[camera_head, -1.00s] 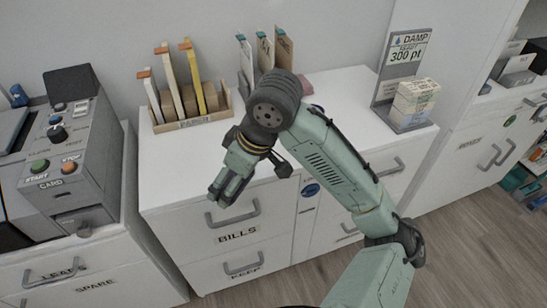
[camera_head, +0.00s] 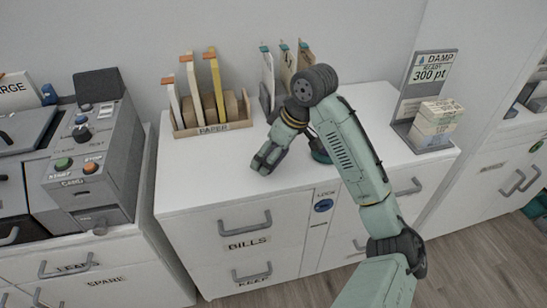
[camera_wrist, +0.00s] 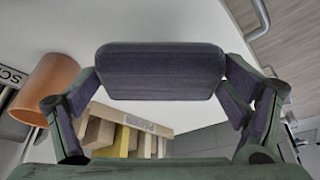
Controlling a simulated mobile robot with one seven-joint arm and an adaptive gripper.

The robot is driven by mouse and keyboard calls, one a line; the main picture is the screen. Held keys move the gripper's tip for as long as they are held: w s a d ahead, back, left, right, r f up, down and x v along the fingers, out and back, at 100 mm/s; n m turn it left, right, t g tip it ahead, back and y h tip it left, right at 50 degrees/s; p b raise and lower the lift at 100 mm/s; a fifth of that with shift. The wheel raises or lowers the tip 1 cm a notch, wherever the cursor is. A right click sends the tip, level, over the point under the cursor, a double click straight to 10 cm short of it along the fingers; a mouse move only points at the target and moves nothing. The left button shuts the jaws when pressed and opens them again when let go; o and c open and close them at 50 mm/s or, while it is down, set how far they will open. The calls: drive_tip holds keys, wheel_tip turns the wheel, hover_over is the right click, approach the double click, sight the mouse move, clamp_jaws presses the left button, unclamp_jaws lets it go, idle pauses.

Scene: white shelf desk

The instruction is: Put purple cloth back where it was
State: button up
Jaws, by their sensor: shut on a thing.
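The purple cloth (camera_wrist: 160,70) is a dark, rounded, folded-looking pad in the wrist view. It spans the space between the two fingers of my gripper (camera_wrist: 162,88), which is shut on it. In the head view my gripper (camera_head: 263,160) is low over the white desk top (camera_head: 215,170), in front of the paper box and to its right. The cloth cannot be made out there. Whether the cloth touches the desk top, I cannot tell.
A wooden box (camera_head: 213,130) labelled PAPER holds upright strips. Upright cards (camera_head: 268,70) stand behind my arm. A grey DAMP stand (camera_head: 430,95) with stacked blocks (camera_head: 436,118) is at the right. A grey CARD machine (camera_head: 90,150) stands at the left. An orange cylinder (camera_wrist: 45,88) shows in the wrist view.

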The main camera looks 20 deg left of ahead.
drive_tip(key=f, duration=0.1)
drive_tip(key=w+f+p, duration=0.1)
drive_tip(key=shift+f, duration=0.8)
drive_tip(key=shift+f, duration=0.1)
drive_tip(key=o, duration=0.8)
drive_tip(key=shift+o, duration=0.2)
drive_tip(key=shift+s, duration=0.1)
drive_tip(key=b+v, duration=0.1)
drive_tip(key=v, duration=1.1)
drive_tip(key=shift+b, duration=0.3)
drive_tip(key=shift+a, duration=0.15)
